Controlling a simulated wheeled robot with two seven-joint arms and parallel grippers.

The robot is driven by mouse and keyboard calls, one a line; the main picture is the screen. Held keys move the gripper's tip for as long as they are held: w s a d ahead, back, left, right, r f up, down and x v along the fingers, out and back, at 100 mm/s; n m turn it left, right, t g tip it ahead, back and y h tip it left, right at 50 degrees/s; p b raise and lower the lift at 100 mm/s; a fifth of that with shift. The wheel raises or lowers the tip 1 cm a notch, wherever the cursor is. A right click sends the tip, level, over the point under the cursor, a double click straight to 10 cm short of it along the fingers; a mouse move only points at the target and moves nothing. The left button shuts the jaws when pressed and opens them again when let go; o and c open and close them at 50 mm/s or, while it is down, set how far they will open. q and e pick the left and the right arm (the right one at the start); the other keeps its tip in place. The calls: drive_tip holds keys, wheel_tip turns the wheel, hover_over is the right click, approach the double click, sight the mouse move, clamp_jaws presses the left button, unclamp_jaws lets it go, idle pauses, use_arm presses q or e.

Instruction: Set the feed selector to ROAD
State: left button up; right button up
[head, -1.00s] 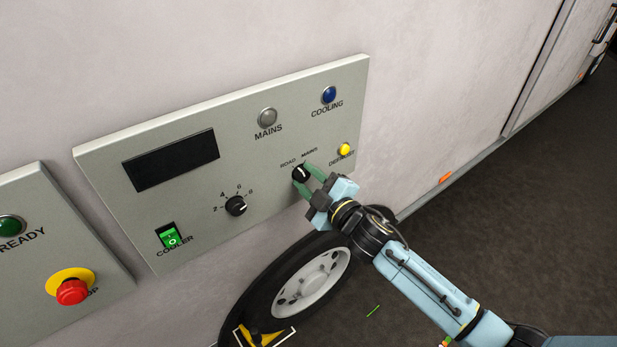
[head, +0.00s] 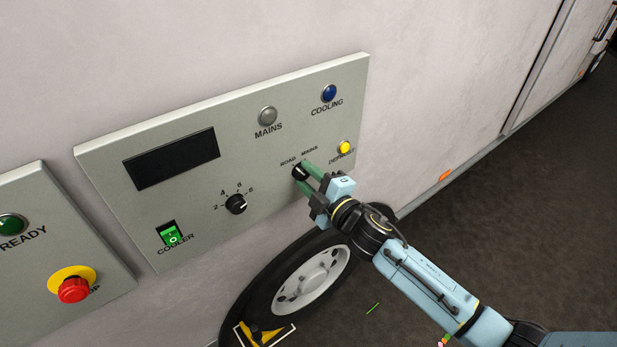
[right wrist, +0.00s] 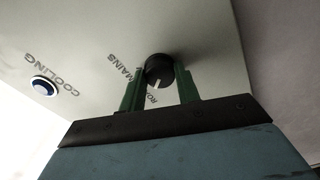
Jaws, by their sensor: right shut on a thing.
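The feed selector (head: 299,173) is a small black round knob on the grey control panel (head: 215,225), below the ROAD and MAINS labels. My right gripper (head: 303,172) has its green fingers on either side of the knob and is shut on it. In the right wrist view the knob (right wrist: 159,68) sits between the two fingertips (right wrist: 158,80). Its white pointer line there points down toward the partly hidden ROAD label, away from MAINS. In the head view the fingers partly cover the knob. My left gripper is not in view.
A yellow defrost button (head: 344,148) is close to the right fingers. A numbered dial (head: 236,204) and green cooler switch (head: 169,234) are left. A red stop button (head: 73,289) is on a second panel. A wheel (head: 312,280) is below.

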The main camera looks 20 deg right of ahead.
drive_tip(key=o, duration=1)
drive_tip(key=shift+s, duration=0.15)
drive_tip(key=b+v, duration=0.1)
drive_tip(key=v, duration=1.2)
drive_tip(key=shift+b, duration=0.35)
